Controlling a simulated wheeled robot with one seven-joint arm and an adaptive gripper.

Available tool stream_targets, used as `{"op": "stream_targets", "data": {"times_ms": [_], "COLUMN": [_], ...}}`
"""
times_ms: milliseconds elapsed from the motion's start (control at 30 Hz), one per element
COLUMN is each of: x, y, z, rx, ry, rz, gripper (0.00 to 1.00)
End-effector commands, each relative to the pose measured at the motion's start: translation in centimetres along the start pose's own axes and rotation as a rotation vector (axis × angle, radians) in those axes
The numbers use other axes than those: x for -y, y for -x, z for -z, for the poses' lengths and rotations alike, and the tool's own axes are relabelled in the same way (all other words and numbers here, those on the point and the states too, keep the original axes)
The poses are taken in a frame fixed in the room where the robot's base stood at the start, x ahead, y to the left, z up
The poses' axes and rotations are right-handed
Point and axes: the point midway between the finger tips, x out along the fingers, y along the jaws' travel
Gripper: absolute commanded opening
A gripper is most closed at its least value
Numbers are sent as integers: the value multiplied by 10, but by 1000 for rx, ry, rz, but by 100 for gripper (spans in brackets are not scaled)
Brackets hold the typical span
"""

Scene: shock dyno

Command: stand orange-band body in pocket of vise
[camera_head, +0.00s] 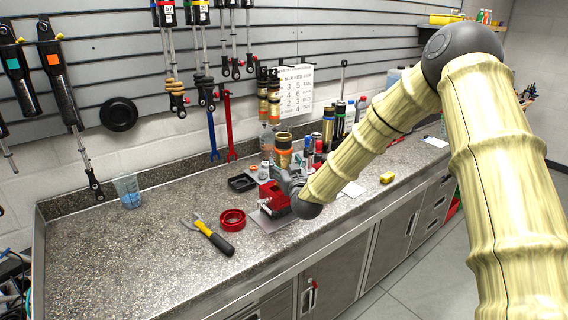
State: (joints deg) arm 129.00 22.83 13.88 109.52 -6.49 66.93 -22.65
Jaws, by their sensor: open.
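The red vise (272,197) stands on a grey plate on the bench, partly covered by my wrist. A gold cylindrical body with dark bands (283,143) stands upright just above and behind the vise in the picture. Its lower end is hidden, so I cannot tell whether it sits in the vise pocket. My gripper (289,184) is at the vise, beside the lower end of this body. It is open, its fingertips mostly hidden.
A red ring (232,219) and yellow-handled pliers (213,237) lie left of the vise. A black tray (242,183) is behind it. More bodies (328,130) and bottles crowd the bench behind my arm. The left bench is mostly clear.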

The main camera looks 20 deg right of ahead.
Motion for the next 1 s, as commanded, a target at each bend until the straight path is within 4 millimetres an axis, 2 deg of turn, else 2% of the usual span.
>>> {"op": "stream_targets", "data": {"times_ms": [300,500,700,1000], "x": [0,0,0,0], "y": [59,86,97,98], "z": [1,1,1,1], "rx": [0,-1,-2,-2], "ry": [0,0,0,0], "rz": [1,0,0,0], "gripper": [72,72,72,72]}}
